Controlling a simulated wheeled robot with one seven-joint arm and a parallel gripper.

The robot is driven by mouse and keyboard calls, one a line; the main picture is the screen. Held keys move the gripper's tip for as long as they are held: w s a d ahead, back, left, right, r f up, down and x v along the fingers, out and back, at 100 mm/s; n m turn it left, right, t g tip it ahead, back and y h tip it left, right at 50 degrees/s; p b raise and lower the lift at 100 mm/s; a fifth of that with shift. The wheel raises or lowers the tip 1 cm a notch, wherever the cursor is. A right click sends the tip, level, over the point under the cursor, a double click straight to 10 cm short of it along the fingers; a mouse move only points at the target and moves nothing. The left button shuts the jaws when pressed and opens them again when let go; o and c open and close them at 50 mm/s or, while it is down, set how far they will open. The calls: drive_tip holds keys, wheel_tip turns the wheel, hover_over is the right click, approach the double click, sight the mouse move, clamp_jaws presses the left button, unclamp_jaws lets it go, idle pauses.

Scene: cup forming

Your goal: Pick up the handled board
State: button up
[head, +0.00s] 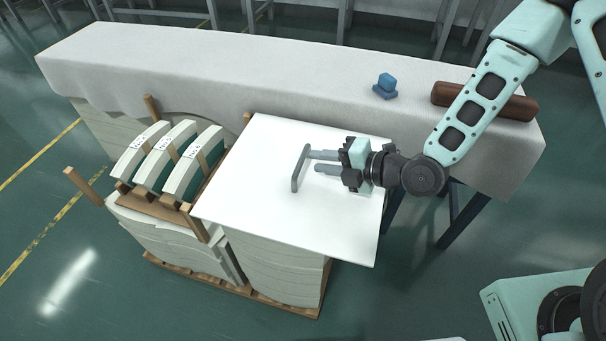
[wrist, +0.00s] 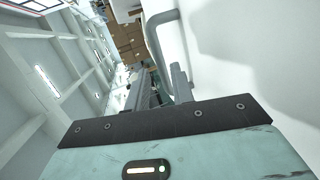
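The handled board is a flat white sheet (head: 262,205) lying on top of a stack, with a grey bar handle (head: 299,168) on its upper face. The handle also shows in the wrist view (wrist: 158,42) as a bent grey bar standing off the white surface. My gripper (head: 316,162) is low over the board, to the right of the handle, with its fingers pointing left at it. The two fingers are apart with a gap between them, and nothing shows held. The fingertips are close to the handle; I cannot tell whether they touch it.
A long table with a pale cloth (head: 250,75) runs behind the board. On it are a small blue object (head: 386,86) and a brown roll (head: 510,106). Left of the board, several white curved pieces (head: 180,165) stand on a stack with wooden posts (head: 83,186). Green floor is open at left.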

sight(304, 160)
drive_tip(key=b+x, duration=0.1)
drive_tip(key=x, duration=0.6)
drive_tip(key=shift+a+f, duration=0.15)
drive_tip(key=shift+a, duration=0.15)
clamp_jaws()
